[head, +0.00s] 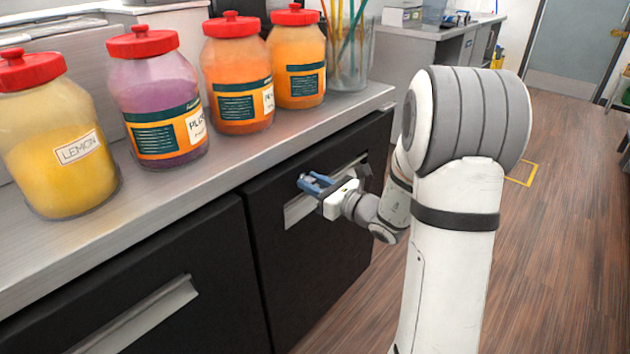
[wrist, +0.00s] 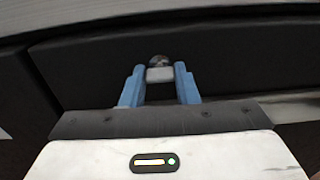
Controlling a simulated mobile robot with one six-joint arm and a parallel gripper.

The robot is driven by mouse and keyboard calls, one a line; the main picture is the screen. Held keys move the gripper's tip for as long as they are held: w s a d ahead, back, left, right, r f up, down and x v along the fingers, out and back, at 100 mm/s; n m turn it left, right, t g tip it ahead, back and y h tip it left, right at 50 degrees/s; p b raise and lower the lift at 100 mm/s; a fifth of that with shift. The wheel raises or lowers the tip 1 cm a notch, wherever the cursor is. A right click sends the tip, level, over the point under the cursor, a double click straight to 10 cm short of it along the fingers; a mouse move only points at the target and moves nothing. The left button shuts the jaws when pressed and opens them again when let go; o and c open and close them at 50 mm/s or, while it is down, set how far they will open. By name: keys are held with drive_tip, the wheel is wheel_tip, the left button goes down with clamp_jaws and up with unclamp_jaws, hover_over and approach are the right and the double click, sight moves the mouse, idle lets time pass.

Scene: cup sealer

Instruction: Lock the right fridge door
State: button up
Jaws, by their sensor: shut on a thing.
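The right fridge door (head: 305,265) is a black panel under the steel counter, flush with its neighbour as far as I can see. A long metal handle (head: 298,212) runs across its upper part. My gripper (head: 314,183) is at the upper part of this door, just above the handle. In the wrist view its blue fingers (wrist: 160,78) are shut on a small pale key-like piece (wrist: 159,74). A round metal lock (wrist: 158,60) shows right beyond the fingertips, against the black front. The lock is hidden in the head view, and its turn cannot be told.
The left fridge door (head: 215,290) with its own handle (head: 145,315) is beside it. Jars with red lids, such as the plum jar (head: 160,105), stand on the steel counter (head: 225,165) above. A glass of straws (head: 348,60) stands near the counter's end. The wooden floor (head: 560,230) at right is open.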

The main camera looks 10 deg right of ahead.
drive_tip(key=shift+w+d+r, duration=0.1)
drive_tip(key=shift+r, duration=0.15)
drive_tip(key=o, duration=0.7)
drive_tip(key=shift+o, duration=1.3)
drive_tip(key=shift+f, duration=0.15)
drive_tip(key=v, duration=0.8)
drive_tip(key=shift+p, duration=0.3)
